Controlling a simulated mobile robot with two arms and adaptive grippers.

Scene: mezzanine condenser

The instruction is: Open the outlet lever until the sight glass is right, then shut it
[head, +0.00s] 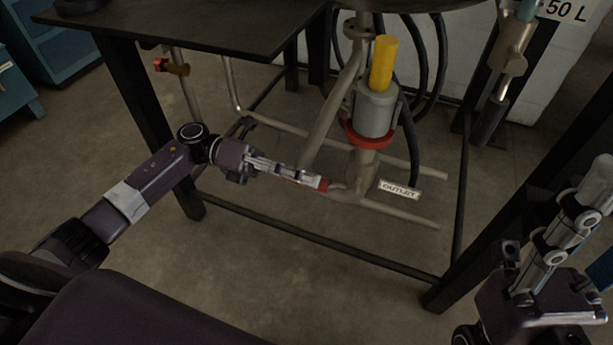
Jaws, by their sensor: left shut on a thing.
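My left gripper (316,181) reaches in from the left and is shut on the red outlet lever (323,185). Most of the lever is hidden by the fingers; a little red shows at their tips and along their lower side. The lever is at the low pipe, just left of the white OUTLET label (400,189). A bluish tube section (525,9) at the top right edge may be the sight glass; no level can be read in it. My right gripper (585,215) is at the lower right, apart from the pipework, and its finger opening is unclear.
A grey valve body (376,110) with a yellow top (383,63) and red ring stands above the outlet pipe. A dark table (185,25) and frame legs surround the pipes. Another red-handled valve (171,67) is at the upper left. The floor in front is clear.

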